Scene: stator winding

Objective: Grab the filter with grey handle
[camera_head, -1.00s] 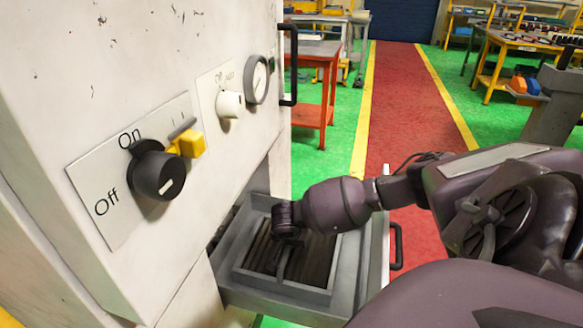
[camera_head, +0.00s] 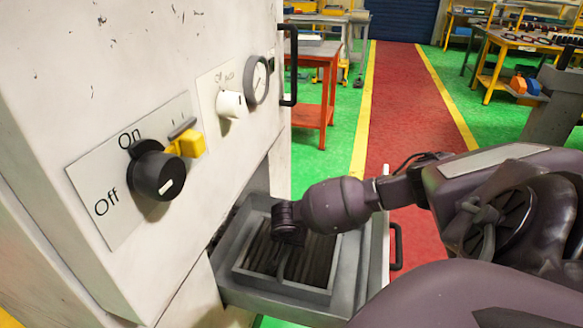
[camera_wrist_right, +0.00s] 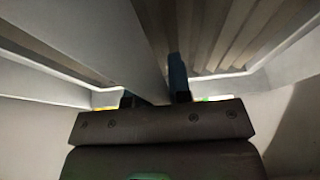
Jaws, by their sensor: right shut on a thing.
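The filter (camera_head: 282,288) is a grey rectangular frame with dark slats, seated in the pulled-out drawer in the head view. A thin grey handle (camera_head: 281,268) runs across its middle. My right gripper (camera_head: 288,246) reaches down over it, with its fingertips partly hidden by the wrist. In the right wrist view, a grey bar, the handle (camera_wrist_right: 108,42), passes between the fingers of my right gripper (camera_wrist_right: 153,92), which is shut on it. The slats (camera_wrist_right: 220,30) show beside it. My left gripper is not in view.
The drawer (camera_head: 345,285) sticks out from the white machine (camera_head: 150,60), with a dark pull handle (camera_head: 396,246) on its front. A black knob (camera_head: 158,175) and a yellow switch (camera_head: 190,143) are on the panel. A red table (camera_head: 322,75) stands behind.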

